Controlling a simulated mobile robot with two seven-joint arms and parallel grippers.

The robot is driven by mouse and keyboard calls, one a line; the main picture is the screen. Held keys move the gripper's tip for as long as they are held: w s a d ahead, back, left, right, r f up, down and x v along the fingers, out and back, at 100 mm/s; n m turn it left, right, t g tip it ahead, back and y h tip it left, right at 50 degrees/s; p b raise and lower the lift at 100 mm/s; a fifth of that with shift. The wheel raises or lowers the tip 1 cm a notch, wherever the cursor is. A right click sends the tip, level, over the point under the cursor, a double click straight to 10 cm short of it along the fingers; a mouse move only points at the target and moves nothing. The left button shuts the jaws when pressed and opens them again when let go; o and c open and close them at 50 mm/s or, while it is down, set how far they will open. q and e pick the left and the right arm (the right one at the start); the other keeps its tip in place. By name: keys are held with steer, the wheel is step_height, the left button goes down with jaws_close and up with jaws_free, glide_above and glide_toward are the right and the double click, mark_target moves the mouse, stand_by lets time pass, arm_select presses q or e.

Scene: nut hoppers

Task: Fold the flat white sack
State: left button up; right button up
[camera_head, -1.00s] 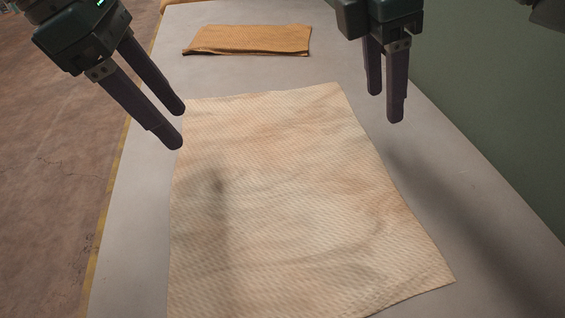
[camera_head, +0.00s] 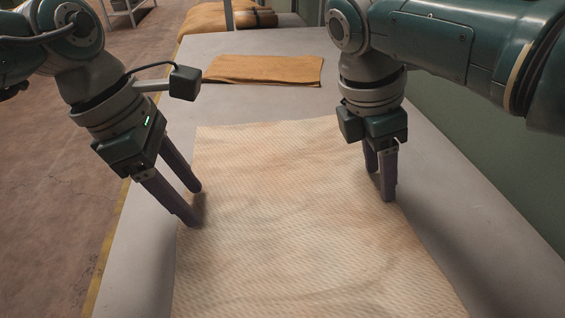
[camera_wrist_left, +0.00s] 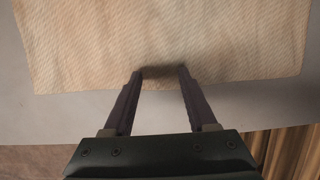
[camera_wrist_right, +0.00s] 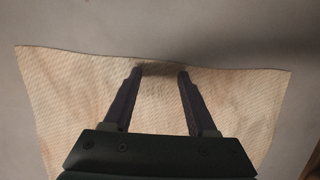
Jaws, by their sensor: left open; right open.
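The white sack (camera_head: 290,230), a cream woven cloth, lies flat and unfolded on the grey table; its near end runs out of the head view. My left gripper (camera_head: 197,205) is open and empty at the sack's left edge. In the left wrist view its fingertips (camera_wrist_left: 160,70) reach over the sack (camera_wrist_left: 200,35) at that edge. My right gripper (camera_head: 380,185) is open and empty at the sack's right edge. In the right wrist view its fingertips (camera_wrist_right: 161,68) lie along the edge of the sack (camera_wrist_right: 85,85). I cannot tell whether the fingertips touch the cloth.
A folded orange-brown sack (camera_head: 265,70) lies on the table (camera_head: 155,240) beyond the white one. A pile of brown sacks (camera_head: 205,18) stands further back. A green wall (camera_head: 470,150) runs along the table's right side. A yellow-edged border and open floor lie to the left.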

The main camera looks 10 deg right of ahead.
arm_select(q)
steer(key=shift+f, duration=0.2)
arm_select(e)
steer(key=shift+f, duration=0.2)
arm_select(q)
steer(key=shift+c, duration=0.5)
arm_select(e)
steer(key=shift+c, duration=0.5)
arm_select(q)
steer(key=shift+c, duration=0.3)
arm_select(e)
steer(key=shift+c, duration=0.3)
arm_select(q)
steer(key=c, duration=0.7)
arm_select(e)
steer(key=c, duration=0.7)
arm_select(q)
jaws_close()
arm_select(e)
jaws_close()
arm_select(q)
steer(key=shift+r, duration=0.1)
